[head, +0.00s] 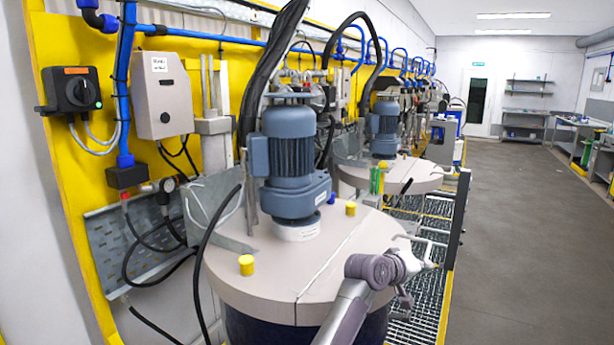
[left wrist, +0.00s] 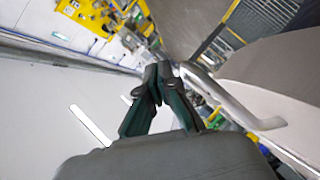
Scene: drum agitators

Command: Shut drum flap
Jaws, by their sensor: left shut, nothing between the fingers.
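The near drum lid (head: 245,215) is a pale round disc with a seam across its right part. The flap (head: 365,235) right of that seam looks level, or nearly level, with the lid; I cannot tell whether a small gap remains. A pale bent handle (head: 428,250) stands out at the flap's right side. My left gripper (head: 408,268) is beside the handle, past the lid's right edge. In the left wrist view my left gripper (left wrist: 162,76) has its fingers together and empty, close to the grey curved handle (left wrist: 235,105). My right gripper is not in view.
A blue-grey motor (head: 290,160) stands on the lid, with yellow caps (head: 246,265) around it. A second drum lid (head: 400,172) with a motor is behind. A metal grating (head: 425,290) lies right of the drum. The grey floor (head: 530,230) further right is clear.

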